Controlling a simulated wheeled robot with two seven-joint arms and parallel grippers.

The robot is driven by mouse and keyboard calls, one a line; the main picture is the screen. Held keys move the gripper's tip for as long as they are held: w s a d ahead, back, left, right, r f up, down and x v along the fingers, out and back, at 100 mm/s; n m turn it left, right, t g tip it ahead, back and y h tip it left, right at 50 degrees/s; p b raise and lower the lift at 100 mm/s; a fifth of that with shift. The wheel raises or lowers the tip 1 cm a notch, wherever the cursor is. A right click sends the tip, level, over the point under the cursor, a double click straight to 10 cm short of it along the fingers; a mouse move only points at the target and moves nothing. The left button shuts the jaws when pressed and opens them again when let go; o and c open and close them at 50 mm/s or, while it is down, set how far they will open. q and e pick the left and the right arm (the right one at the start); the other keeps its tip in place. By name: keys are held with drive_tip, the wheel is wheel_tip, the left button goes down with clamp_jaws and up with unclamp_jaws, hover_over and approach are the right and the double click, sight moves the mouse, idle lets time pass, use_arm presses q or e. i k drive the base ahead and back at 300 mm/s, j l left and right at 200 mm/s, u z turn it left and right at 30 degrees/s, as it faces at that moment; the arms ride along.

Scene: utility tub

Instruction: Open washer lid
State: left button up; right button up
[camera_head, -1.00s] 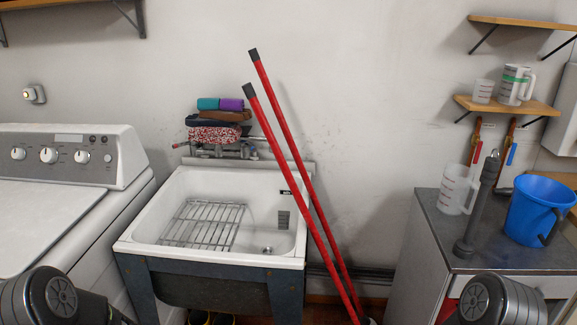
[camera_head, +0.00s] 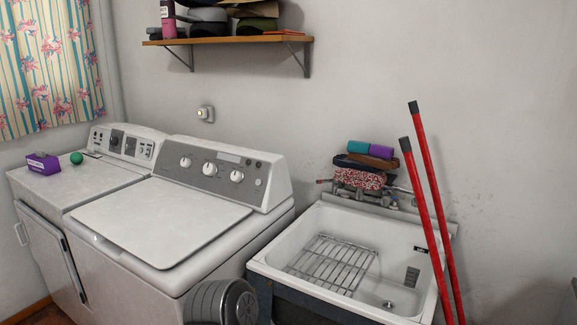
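The washer (camera_head: 152,275) is a white top-loading machine left of the utility tub, with a grey control panel (camera_head: 214,167) and several knobs at its back. Its lid (camera_head: 160,218) is flat and shut, with a small handle notch at its front edge. A dark, rounded part of my own arm shows at the bottom edge, in front of the washer's right side. Neither of my grippers is in view.
The white utility tub (camera_head: 277,256) holds a wire rack (camera_head: 332,262), with folded cloths behind it. Two red poles (camera_head: 430,215) lean at its right. A dryer (camera_head: 40,205) stands left of the washer, carrying a purple box (camera_head: 43,163) and a green ball (camera_head: 76,158). A shelf (camera_head: 230,40) hangs above.

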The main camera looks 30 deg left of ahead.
sight(161, 222)
drive_tip(key=u, duration=2.05)
